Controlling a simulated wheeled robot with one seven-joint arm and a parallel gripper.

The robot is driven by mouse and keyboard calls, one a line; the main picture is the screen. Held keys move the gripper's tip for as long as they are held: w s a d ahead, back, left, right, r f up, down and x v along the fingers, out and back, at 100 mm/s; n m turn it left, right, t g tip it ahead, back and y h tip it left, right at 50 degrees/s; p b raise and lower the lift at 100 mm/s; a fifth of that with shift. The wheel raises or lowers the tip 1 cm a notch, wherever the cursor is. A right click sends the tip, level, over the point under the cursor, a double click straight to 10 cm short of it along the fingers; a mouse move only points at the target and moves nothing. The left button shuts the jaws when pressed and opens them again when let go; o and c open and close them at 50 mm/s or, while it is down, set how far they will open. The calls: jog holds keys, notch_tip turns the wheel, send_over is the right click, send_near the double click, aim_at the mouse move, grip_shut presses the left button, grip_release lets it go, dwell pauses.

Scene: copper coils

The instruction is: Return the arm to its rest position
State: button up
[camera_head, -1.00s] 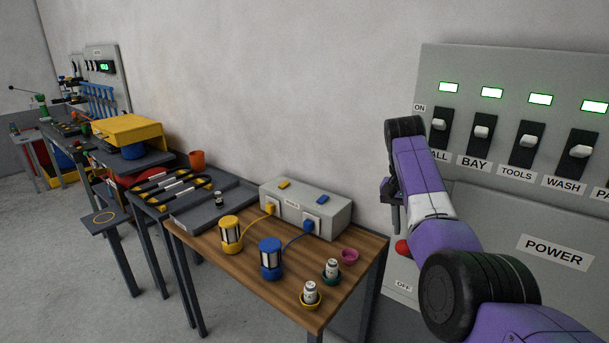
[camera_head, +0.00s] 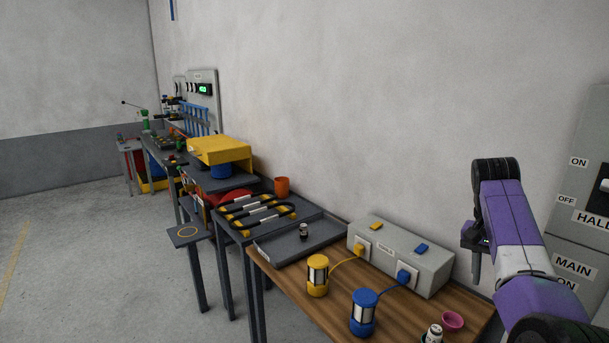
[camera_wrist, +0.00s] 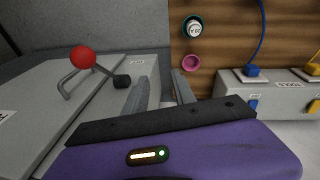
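My arm (camera_head: 515,230) is raised at the right of the head view, bent, in front of the wall. My gripper (camera_head: 474,262) hangs at its end with the fingers pointing down, beyond the right end of the wooden table. In the wrist view my gripper (camera_wrist: 160,78) shows two grey fingers standing apart with nothing between them. It is open and empty. A red-knobbed lever (camera_wrist: 82,57) on a grey panel lies left of the fingers in the wrist view.
The wooden table (camera_head: 300,294) holds a yellow lantern (camera_head: 317,276), a blue lantern (camera_head: 363,312), a grey socket box (camera_head: 400,258) and a pink cup (camera_head: 452,321). A switch panel (camera_head: 590,180) is right of my arm. Open floor (camera_head: 90,260) lies at left.

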jog(key=w+d+r+n+t+h, duration=0.1)
jog(key=w+r+t, duration=0.1)
jog(key=w+t, duration=0.3)
jog(key=w+d+r+n+t+h, duration=0.1)
jog(key=w+r+t, duration=0.15)
jog(key=w, duration=0.55)
jog(key=s+a+f+n+t, duration=0.2)
jog(key=s+a+f+t, duration=0.3)
jog(key=s, duration=0.3)
jog(key=s+a+f+n+t, duration=0.2)
jog(key=s+a+f+t, duration=0.25)
jog(key=s+f, duration=0.35)
jog(key=s+a+n+y, duration=0.1)
jog(key=s+a, duration=0.3)
jog(key=s, duration=1.1)
jog(key=s+a+n+g+y, duration=0.1)
jog(key=s+a, duration=0.4)
jog(key=s, duration=1.1)
jog(key=s+a+g+y, duration=0.1)
jog(key=s+a, duration=0.4)
jog(key=s, duration=1.1)
jog(key=shift+s+a+n+y, duration=0.25)
jog(key=shift+n+y, duration=0.15)
jog(key=shift+y, duration=0.3)
jog(key=shift+r, duration=0.1)
